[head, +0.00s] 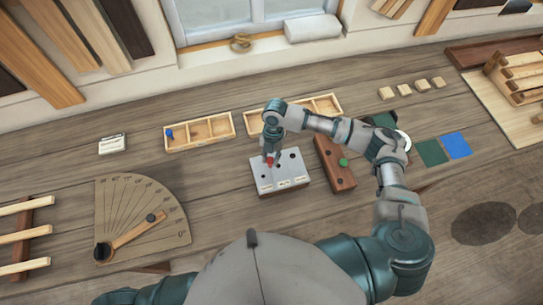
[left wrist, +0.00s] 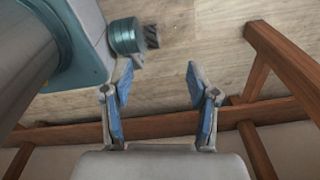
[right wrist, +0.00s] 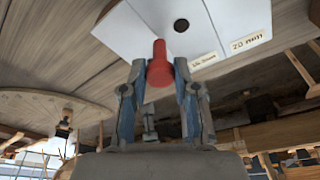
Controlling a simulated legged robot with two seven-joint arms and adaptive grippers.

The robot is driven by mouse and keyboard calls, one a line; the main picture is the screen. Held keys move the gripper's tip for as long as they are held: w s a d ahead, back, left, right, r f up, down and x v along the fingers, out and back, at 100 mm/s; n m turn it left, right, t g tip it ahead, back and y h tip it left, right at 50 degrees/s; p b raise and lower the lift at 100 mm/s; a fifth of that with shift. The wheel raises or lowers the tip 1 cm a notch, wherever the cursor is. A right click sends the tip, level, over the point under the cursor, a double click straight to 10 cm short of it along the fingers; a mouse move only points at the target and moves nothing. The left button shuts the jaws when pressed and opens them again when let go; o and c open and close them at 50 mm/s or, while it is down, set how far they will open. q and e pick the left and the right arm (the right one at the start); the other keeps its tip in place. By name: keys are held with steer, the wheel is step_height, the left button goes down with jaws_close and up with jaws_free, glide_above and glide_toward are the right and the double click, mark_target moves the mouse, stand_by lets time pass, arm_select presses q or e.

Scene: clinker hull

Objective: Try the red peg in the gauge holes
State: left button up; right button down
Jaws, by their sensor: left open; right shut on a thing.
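My right gripper (head: 269,153) is shut on the red peg (right wrist: 159,66), which also shows as a small red bit in the head view (head: 269,161). The gripper is over the back left part of the light grey gauge block (head: 287,182). In the right wrist view the block (right wrist: 235,18) shows a dark hole to the right of the peg and a "20 mm" label. I cannot tell whether the peg's tip is in a hole or just above the face. My left gripper (left wrist: 158,84) is open and empty, away from the block, with wooden beams behind it.
A divided wooden tray (head: 229,130) holds a blue peg (head: 169,134). A second tray (head: 335,101) stands behind the block. A brown wooden block (head: 334,174) with a green knob (head: 343,162) is close on the right. A protractor board (head: 118,195) lies at left.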

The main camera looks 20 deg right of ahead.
steer(key=shift+d, duration=0.75)
steer(key=shift+d+p, duration=0.3)
steer(key=shift+d, duration=0.9)
steer(key=shift+d+f, duration=0.15)
steer(key=shift+d, duration=0.3)
steer(key=shift+d+f, duration=0.15)
steer(key=shift+f, duration=0.1)
steer(key=shift+a+f, duration=0.1)
steer(key=shift+a, duration=0.2)
arm_select(q)
steer(key=shift+d+r, duration=0.35)
steer(key=shift+d, duration=0.4)
arm_select(e)
steer(key=shift+a, duration=0.95)
